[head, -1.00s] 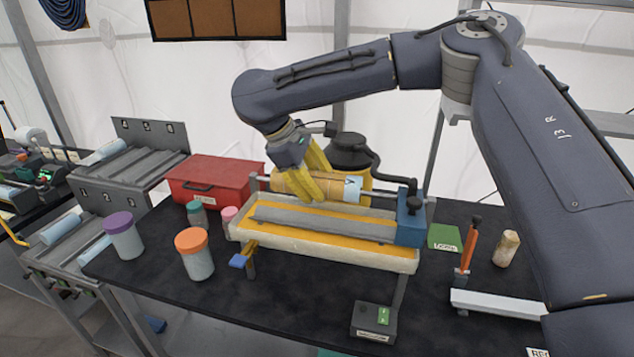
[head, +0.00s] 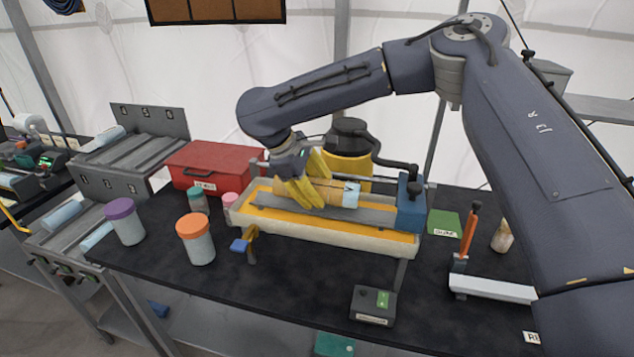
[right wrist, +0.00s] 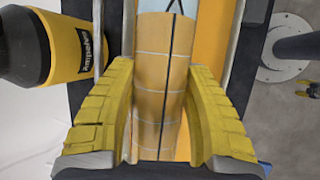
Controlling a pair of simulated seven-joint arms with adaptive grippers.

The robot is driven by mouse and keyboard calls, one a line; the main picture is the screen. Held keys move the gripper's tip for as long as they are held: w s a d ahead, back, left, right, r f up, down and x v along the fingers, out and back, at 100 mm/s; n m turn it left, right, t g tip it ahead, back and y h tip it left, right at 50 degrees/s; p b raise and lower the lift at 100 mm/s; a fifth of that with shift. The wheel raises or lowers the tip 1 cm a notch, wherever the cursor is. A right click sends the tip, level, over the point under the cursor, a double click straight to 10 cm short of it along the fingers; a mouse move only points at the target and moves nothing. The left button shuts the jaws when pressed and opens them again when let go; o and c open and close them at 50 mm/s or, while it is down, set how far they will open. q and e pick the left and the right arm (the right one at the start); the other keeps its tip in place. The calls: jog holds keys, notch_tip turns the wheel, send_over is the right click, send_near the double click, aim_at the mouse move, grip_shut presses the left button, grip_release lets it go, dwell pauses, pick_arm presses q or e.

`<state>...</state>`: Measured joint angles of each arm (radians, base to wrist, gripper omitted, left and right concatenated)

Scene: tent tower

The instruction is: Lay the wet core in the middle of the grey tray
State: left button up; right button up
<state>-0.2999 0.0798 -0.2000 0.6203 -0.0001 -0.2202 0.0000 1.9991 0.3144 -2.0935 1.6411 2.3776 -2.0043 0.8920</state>
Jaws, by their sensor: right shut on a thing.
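The wet core (head: 325,191) is a tan cylinder with a pale blue band at its right end. My right gripper (head: 308,193) has its yellow fingers around the core, shut on it. In the right wrist view the core (right wrist: 160,85) runs lengthwise between the two yellow fingers (right wrist: 160,115), with thin pale lines across it and a dark line along it. The core is at the grey tray (head: 290,214), a long strip on the orange bed of a pale trough. I cannot tell whether the core touches the tray. My left gripper is not in view.
A blue block (head: 411,200) stands at the trough's right end. A yellow and black vacuum (head: 348,160) stands behind. A red case (head: 212,166), an orange-lidded jar (head: 196,240) and a purple-lidded jar (head: 125,222) are at left. The dark tabletop in front is mostly clear.

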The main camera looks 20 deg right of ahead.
jog(key=shift+f, duration=1.15)
jog(key=shift+f, duration=0.1)
jog(key=o, duration=1.6)
jog(key=v, duration=1.2)
